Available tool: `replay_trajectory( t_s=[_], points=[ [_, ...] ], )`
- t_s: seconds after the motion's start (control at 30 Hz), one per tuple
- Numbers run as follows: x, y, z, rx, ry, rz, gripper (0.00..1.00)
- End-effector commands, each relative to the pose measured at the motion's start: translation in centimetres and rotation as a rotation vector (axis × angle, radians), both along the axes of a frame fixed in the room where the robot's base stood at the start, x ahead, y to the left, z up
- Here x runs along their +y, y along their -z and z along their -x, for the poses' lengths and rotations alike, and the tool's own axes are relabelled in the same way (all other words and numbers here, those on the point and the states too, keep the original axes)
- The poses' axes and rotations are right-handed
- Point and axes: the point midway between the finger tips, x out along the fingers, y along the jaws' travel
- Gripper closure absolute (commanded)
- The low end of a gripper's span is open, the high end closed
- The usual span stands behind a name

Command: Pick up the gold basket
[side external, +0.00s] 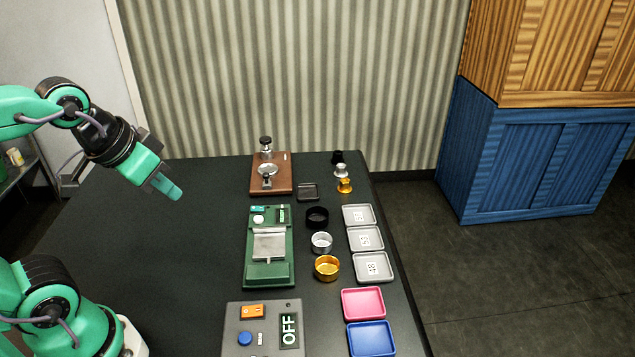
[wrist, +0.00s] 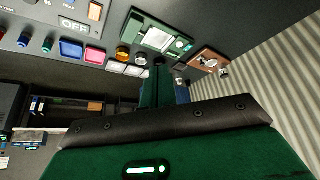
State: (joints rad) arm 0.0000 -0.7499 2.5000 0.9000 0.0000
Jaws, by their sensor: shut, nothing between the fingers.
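The gold basket (side external: 327,267) is a short round cup standing on the dark table, nearest the camera in a column with a silver basket (side external: 321,241) and a black basket (side external: 317,216). It also shows small near the top of the wrist view (wrist: 123,53). My gripper (side external: 172,190) is shut and empty, raised over the left part of the table, well to the left of the gold basket and apart from it. In the wrist view my green fingers (wrist: 159,85) are together.
A green scale (side external: 270,270) stands between my gripper and the baskets. Grey numbered trays (side external: 373,267), a pink tray (side external: 363,303) and a blue tray (side external: 371,338) lie right. A grey OFF panel (side external: 262,340) is in front; a brown stand (side external: 284,187) and tampers (side external: 344,186) are behind.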

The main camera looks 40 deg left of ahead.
Motion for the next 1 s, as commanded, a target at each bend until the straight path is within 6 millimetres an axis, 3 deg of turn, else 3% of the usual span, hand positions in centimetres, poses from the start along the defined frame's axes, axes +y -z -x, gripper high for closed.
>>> replay_trajectory(
  t_s=[0.07,0.4,0.43,0.77,1.0],
  points=[
    [0.0,0.0,0.0,0.0,0.0,0.0,0.98],
    [0.0,0.0,0.0,0.0,0.0,0.0,0.31],
    [0.0,0.0,0.0,0.0,0.0,0.0,0.28],
    [0.0,0.0,-0.1,0.002,0.0,0.001,0.28],
    [-0.5,-0.1,-1.4,0.03,0.002,0.009,0.28]
  ],
)
